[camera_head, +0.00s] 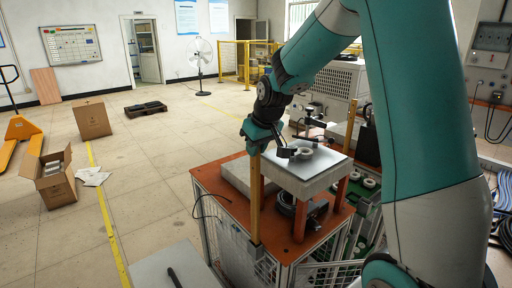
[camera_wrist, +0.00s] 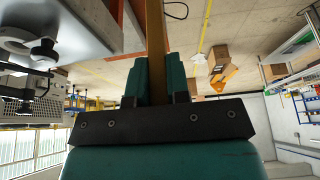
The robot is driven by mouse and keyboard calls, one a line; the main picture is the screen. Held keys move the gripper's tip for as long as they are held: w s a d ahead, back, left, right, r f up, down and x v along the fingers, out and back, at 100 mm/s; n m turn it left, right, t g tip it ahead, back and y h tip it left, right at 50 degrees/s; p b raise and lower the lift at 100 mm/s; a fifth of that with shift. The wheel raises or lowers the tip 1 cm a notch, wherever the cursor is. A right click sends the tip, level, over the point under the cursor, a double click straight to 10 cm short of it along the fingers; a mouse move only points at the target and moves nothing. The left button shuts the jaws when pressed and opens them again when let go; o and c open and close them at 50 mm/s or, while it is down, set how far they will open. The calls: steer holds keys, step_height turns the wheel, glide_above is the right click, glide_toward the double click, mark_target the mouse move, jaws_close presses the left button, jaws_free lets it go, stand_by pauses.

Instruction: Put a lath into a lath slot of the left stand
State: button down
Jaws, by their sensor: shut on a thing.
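A wooden lath (camera_head: 255,205) stands upright at the front left corner of the orange-topped table. My gripper (camera_head: 257,146) is shut on its upper part. In the wrist view the lath (camera_wrist: 155,45) runs between the two teal fingers of my gripper (camera_wrist: 159,75). The lath's lower end meets a small grey holder (camera_head: 256,250), which appears to be the slot of the left stand. I cannot tell how deep the end sits in it. A second lath (camera_head: 352,122) stands upright at the back right, behind the raised plate.
A raised grey plate (camera_head: 308,172) on orange legs, with round parts and a clamp on it, is close right of the held lath. The orange tabletop (camera_head: 213,180) has wire-mesh cage sides. A grey surface (camera_head: 170,262) lies at the front. Open floor is left.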

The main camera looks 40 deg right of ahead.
steer(key=shift+s+f, duration=0.1)
steer(key=shift+f, duration=0.05)
stand_by(0.5)
steer(key=shift+f+b, duration=2.35)
steer(key=shift+f, duration=0.55)
steer(key=c, duration=1)
jaws_free()
steer(key=shift+r, duration=0.1)
step_height(320, 180, up, 16)
steer(key=b, duration=0.2)
glide_above(258, 161)
steer(key=s, duration=0.6)
steer(key=shift+w+d, duration=0.15)
steer(key=shift+d, duration=0.05)
